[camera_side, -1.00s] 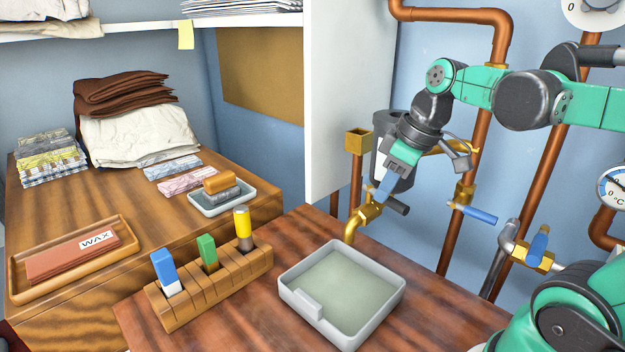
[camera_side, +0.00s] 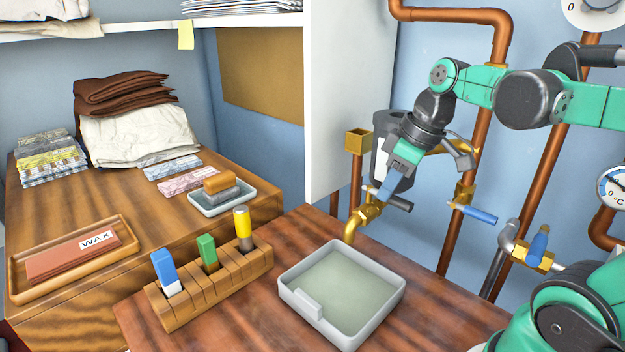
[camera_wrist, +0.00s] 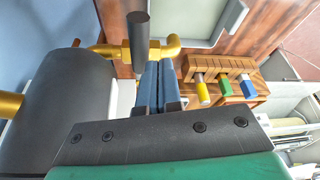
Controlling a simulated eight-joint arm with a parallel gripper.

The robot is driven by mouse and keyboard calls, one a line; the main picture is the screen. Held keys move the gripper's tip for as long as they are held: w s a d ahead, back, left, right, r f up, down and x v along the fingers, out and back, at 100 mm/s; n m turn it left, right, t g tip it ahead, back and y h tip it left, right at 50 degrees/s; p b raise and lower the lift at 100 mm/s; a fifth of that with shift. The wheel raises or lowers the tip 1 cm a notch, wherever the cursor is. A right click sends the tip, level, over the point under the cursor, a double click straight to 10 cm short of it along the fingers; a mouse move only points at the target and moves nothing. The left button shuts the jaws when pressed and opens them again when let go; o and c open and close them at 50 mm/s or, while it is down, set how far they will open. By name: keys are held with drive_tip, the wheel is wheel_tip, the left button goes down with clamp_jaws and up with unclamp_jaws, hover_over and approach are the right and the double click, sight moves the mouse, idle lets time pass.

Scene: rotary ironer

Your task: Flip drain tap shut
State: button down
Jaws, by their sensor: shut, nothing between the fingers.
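The brass drain tap (camera_side: 366,215) comes from the wall, its spout bent down over the grey tray (camera_side: 385,309). Its dark grey lever (camera_side: 400,203) shows at the right of my fingers in the side view and lies across the tap body. In the wrist view the lever (camera_wrist: 137,35) crosses the brass body (camera_wrist: 113,51). My gripper (camera_side: 386,197) is shut and empty, its blue fingertips at the lever. In the wrist view the fingers (camera_wrist: 158,90) are together just right of the lever; whether they touch it I cannot tell. They hide the lever's middle in the side view.
Copper pipes (camera_side: 485,110) stand behind my arm, with blue-handled valves (camera_side: 480,214) to the right. A wooden block (camera_side: 215,286) with coloured-handled tools stands left of the tray. A white panel (camera_side: 345,90) is left of the tap. The space above the tray is clear.

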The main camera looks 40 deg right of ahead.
wheel_tip(320, 180, up, 11)
drive_tip(key=w, duration=0.1)
drive_tip(key=a+f+m+t, duration=0.1)
drive_tip(key=a+f, duration=0.2)
drive_tip(key=f, duration=0.4)
drive_tip(key=a+f+m+t+h, duration=0.1)
drive_tip(key=a+f+m+t, duration=0.1)
drive_tip(key=f, duration=0.6)
drive_tip(key=shift+a, duration=0.8)
